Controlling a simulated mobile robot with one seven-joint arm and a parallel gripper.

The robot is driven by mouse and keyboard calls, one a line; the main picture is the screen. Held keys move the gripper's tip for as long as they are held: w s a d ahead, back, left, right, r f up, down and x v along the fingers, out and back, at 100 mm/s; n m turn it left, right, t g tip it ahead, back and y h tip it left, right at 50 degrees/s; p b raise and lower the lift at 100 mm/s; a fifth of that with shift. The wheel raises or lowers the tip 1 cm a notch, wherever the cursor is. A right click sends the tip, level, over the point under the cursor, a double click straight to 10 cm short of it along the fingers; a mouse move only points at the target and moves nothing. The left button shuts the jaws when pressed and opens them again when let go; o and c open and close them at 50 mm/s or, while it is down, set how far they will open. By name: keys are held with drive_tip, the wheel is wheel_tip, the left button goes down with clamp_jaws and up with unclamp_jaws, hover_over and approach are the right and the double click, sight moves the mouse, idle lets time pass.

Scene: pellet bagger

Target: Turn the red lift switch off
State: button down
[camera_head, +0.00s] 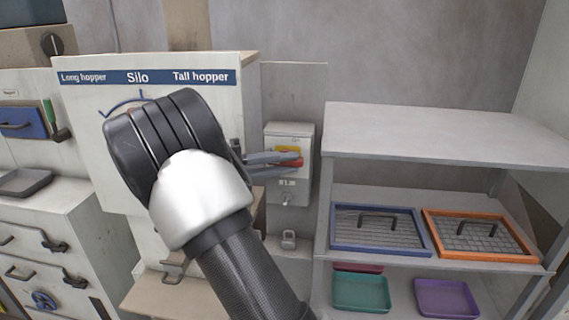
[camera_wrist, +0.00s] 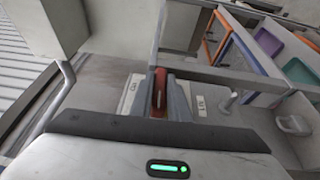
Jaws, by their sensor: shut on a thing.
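The red lift switch (camera_head: 292,162) is on a pale grey box (camera_head: 302,133) on the wall, with yellow behind its red handle. In the head view the handle lies roughly level and my fingers partly cover it. My gripper (camera_head: 293,159) reaches it from the left, with its fingers around the handle. In the wrist view the red handle (camera_wrist: 160,88) sits between the two fingertips of my gripper (camera_wrist: 160,100), which is shut on it. Small labels flank it there; I cannot read them surely.
A silo panel (camera_head: 80,92) with a blue label strip stands left, partly behind my arm. A grey shelf (camera_head: 440,135) at right holds blue-framed (camera_head: 334,228) and orange-framed (camera_head: 430,228) screens, with green (camera_head: 360,292) and purple (camera_head: 446,298) trays below. A small lever (camera_head: 287,198) hangs under the switch.

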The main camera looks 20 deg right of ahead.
drive_tip(key=shift+w+r, duration=0.1)
drive_tip(key=shift+w, duration=0.05)
drive_tip(key=c, duration=1.7)
unclamp_jaws()
drive_tip(key=b+v, duration=0.1)
drive_tip(key=v, duration=1.6)
drive_tip(key=shift+a, duration=0.25)
drive_tip(key=shift+d, duration=0.1)
